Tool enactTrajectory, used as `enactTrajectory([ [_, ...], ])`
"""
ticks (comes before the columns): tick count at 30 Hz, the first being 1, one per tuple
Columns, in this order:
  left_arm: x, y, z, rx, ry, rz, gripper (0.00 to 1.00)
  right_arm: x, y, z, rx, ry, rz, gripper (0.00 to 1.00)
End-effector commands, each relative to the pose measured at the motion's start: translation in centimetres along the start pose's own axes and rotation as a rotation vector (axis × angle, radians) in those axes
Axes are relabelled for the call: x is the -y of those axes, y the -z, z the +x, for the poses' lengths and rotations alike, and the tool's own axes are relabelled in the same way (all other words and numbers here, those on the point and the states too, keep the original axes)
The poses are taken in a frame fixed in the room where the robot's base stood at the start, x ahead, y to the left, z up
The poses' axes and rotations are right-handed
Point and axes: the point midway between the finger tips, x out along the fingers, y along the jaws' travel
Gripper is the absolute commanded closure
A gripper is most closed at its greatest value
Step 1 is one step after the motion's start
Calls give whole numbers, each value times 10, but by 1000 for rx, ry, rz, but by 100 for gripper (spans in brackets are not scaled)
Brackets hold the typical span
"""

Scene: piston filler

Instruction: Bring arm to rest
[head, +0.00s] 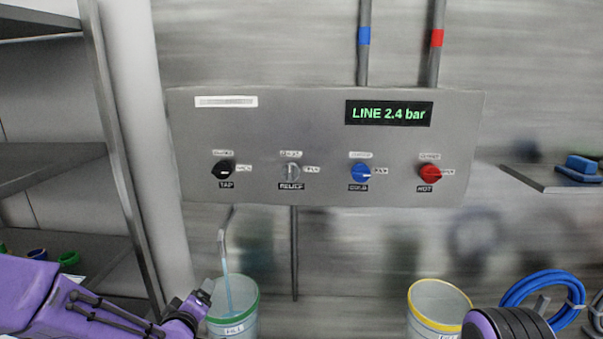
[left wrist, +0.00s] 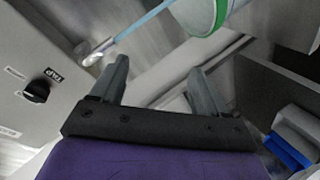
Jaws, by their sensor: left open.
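My left gripper (head: 206,288) is low in the head view, beside the green-rimmed bucket (head: 233,328). In the left wrist view its two fingers (left wrist: 160,82) stand apart with nothing between them. The black TAP knob (head: 224,170) is above it on the grey panel (head: 325,130), its white mark toward the right; the knob also shows in the left wrist view (left wrist: 36,91), clear of the fingers. A pale blue stream (head: 228,288) runs from the spout (head: 224,235) into the bucket. My right arm shows at the lower right; its gripper is out of frame.
The panel also carries a RELIEF knob (head: 291,171), a blue COLD knob (head: 361,173) and a red HOT knob (head: 429,173). The display (head: 389,113) reads LINE 2.4 bar. A yellow-rimmed bucket (head: 438,312) stands right. Shelves (head: 62,165) are left, a blue hose coil (head: 520,287) right.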

Motion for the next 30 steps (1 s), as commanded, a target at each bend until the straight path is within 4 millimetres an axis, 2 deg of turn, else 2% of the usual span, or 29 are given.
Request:
enactTrajectory([
  [1,41,-26,-6,41,75,54,25,0,0,0,0,0,0,57],
  [2,64,-40,-12,64,118,88,25,0,0,0,0,0,0,57],
  [3,95,-57,-22,97,175,131,25,0,0,0,0,0,0,57],
  [5,141,-81,-41,151,260,196,25,0,0,0,0,0,0,57],
  [6,171,-96,-56,189,316,240,25,0,0,0,0,0,0,57],
  [8,214,-117,-84,253,401,303,25,0,0,0,0,0,0,57],
  [9,242,-129,-104,298,455,344,25,0,0,0,0,0,0,57],
  [12,299,-152,-156,409,576,427,25,0,0,0,0,0,0,57],
  [15,338,-168,-199,505,664,487,25,0,0,0,0,0,0,57],
  [18,358,-179,-222,563,707,517,25,0,0,0,0,0,0,57],
  [20,362,-182,-229,578,718,520,25,0,0,0,0,0,0,57],
  [30,363,-183,-229,580,720,517,25,0,0,0,0,0,0,57],
])
